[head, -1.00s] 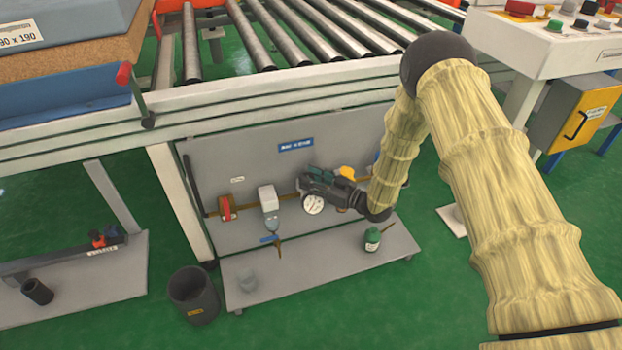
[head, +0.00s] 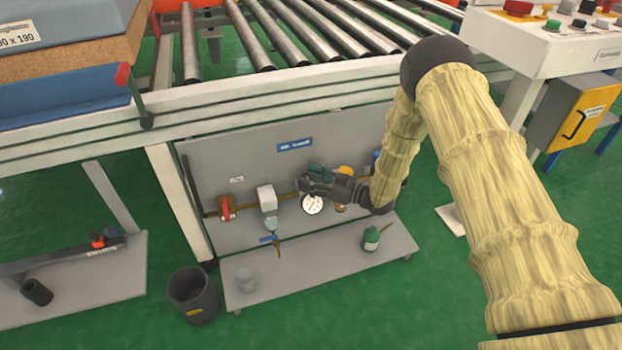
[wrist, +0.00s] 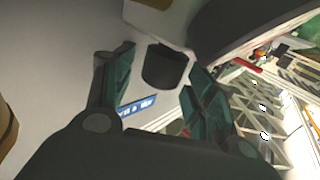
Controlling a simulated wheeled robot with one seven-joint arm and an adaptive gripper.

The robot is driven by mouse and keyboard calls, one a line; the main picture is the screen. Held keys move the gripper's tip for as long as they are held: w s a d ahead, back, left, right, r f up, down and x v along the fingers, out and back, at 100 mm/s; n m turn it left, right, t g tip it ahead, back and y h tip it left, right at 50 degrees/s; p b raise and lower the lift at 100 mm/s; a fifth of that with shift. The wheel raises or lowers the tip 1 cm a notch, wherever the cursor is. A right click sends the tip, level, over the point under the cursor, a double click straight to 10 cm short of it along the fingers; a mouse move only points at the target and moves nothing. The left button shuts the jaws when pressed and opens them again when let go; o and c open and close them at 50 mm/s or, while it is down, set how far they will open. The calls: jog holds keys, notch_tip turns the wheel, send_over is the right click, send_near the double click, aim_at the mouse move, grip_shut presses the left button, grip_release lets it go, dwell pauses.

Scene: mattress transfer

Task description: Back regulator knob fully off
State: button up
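A dark knob (wrist: 165,68) shows in the wrist view, in front of a pale surface. It lies between the green-padded fingers of my gripper (wrist: 160,88), which are spread apart with a visible gap on the left. Whether the right finger touches it I cannot tell. In the head view my gripper (head: 312,182) is at the pipe line on the grey panel (head: 225,165), just above a round white gauge (head: 312,204). The gripper hides what is behind it there, and the knob cannot be made out in that view.
On the pipe left of the gauge are a white unit (head: 266,198) and a red valve (head: 227,208). A green bottle (head: 371,239) stands on the shelf (head: 325,265) below. The roller conveyor frame (head: 250,95) runs above the panel. A dark bin (head: 193,295) stands at the lower left.

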aim_at(311, 177)
jog(key=shift+r, duration=0.1)
notch_tip(311, 177, up, 10)
jog(key=shift+f, duration=0.1)
dwell(0.7)
dwell(0.3)
